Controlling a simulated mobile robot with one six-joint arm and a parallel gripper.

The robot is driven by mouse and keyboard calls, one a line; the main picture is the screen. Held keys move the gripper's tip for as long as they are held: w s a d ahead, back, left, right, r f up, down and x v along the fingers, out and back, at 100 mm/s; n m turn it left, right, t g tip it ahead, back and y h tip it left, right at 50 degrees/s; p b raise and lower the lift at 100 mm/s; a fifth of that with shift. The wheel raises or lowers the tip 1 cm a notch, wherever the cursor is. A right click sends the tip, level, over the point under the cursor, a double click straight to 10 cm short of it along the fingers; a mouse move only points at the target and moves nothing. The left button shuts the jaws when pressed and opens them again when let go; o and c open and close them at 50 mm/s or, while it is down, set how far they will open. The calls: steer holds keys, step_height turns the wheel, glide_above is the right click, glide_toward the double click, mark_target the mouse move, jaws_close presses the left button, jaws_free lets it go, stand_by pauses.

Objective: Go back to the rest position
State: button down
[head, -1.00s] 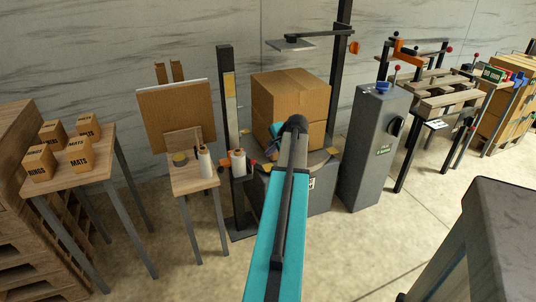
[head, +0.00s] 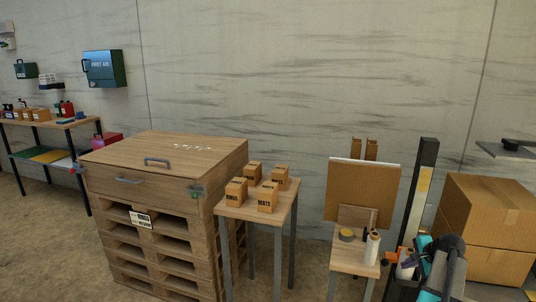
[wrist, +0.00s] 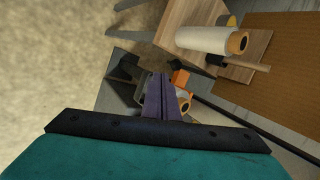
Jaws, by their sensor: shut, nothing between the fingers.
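My gripper (wrist: 159,80) shows in the wrist view as two dark purple-grey fingers pressed together, with nothing between them. Beyond the fingers are an orange part and a white roll; I cannot tell how far off they are. In the head view my teal and black arm is folded at the bottom right, in front of the dark post (head: 419,195). The fingers are hard to make out there.
A small table (head: 288,207) holds several box cartons. A wooden stand (head: 349,262) carries a white roll (head: 372,249) and a brown board (head: 362,192). A large carton (head: 487,225) stands right; a wooden pallet crate (head: 165,155) stands left. Bare floor (head: 45,245) lies at the left.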

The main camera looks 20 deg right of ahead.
steer(key=w+a+f+n+g+y, duration=0.1)
steer(key=w+a+f, duration=0.4)
steer(key=a, duration=0.5)
steer(key=w+a+f+n+g+y+p, duration=0.1)
steer(key=w+a+f+n+y, duration=0.15)
steer(key=a+f, duration=0.5)
steer(key=w+a+f+n+y, duration=0.1)
steer(key=w+a+f, duration=0.35)
steer(key=a, duration=0.75)
steer(key=s+a+f+n+g, duration=0.2)
steer(key=a+f, duration=0.4)
steer(key=a, duration=0.6)
steer(key=s+a+f+n+g, duration=0.2)
steer(key=s+a+f, duration=0.15)
steer(key=a, duration=0.25)
steer(key=s+a+f+n+g+p, duration=0.1)
steer(key=s+a+f+n, duration=0.15)
steer(key=s+a, duration=0.3)
steer(key=s+a+f+n+g, duration=0.1)
steer(key=s+a+f+g, duration=0.2)
steer(key=a, duration=0.4)
steer(key=s+a+f+n+g+h, duration=0.1)
steer(key=s+n, duration=0.4)
steer(key=s, duration=0.4)
steer(key=s+a+f+n+g+h, duration=0.1)
steer(key=s+f+n+h, duration=0.1)
steer(key=s+n, duration=0.3)
steer(key=shift+s+p, duration=0.3)
steer(key=shift+s, duration=1.65)
steer(key=shift+a, duration=0.1)
